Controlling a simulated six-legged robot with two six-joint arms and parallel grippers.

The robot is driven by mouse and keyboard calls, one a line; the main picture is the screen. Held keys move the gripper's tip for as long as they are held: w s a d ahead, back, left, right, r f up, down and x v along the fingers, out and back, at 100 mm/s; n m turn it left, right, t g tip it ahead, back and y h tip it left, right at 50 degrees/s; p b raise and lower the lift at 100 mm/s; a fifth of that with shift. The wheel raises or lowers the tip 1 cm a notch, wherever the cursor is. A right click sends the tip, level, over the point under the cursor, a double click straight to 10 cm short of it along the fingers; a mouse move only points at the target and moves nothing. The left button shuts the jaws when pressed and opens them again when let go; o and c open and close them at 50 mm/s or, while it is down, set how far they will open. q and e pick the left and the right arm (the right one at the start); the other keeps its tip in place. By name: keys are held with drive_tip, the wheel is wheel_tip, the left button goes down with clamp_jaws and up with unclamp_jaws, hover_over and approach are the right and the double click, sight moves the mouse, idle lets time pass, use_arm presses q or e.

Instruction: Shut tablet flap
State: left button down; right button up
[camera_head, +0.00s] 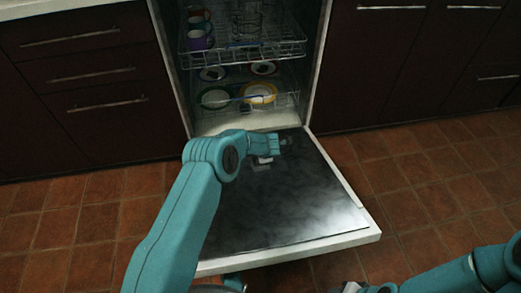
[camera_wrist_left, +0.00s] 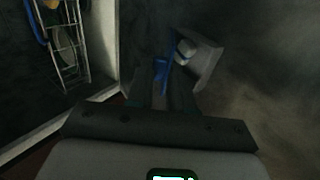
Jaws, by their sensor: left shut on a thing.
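The dishwasher door (camera_head: 310,215) lies open and low, its dark inner face up. A small light grey tablet dispenser (camera_head: 263,160) sits on that face; in the left wrist view its grey frame (camera_wrist_left: 208,66) holds a pale block, probably the tablet (camera_wrist_left: 187,48). A thin blue piece, which looks like the tablet flap (camera_wrist_left: 172,52), stands up beside the opening. My left gripper (camera_wrist_left: 165,88) is shut on its lower end; in the head view the gripper (camera_head: 284,142) is over the door, partly hidden. My right gripper (camera_head: 350,287) is cut off at the bottom edge.
Inside the dishwasher, the upper rack (camera_head: 245,50) holds mugs and the lower rack (camera_head: 285,100) holds several plates. Dark cabinets (camera_head: 85,115) flank it. Tiled floor (camera_head: 430,190) is clear right of the door.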

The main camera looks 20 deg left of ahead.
use_arm(q)
drive_tip(key=shift+s+d+f+t+y+b, duration=0.1)
drive_tip(key=shift+s+f+t+y+b, duration=0.3)
drive_tip(key=shift+s+f+b, duration=0.25)
drive_tip(key=shift+w+d+r+t, duration=0.1)
drive_tip(key=shift+r+t, duration=0.15)
drive_tip(key=shift+t, duration=0.15)
drive_tip(key=c, duration=1.1)
unclamp_jaws()
drive_tip(key=shift+d, duration=0.1)
drive_tip(key=shift+r, duration=0.1)
drive_tip(key=p+v, duration=0.5)
drive_tip(key=v, duration=1.1)
drive_tip(key=shift+d+p, duration=0.1)
drive_tip(key=shift+p, duration=0.25)
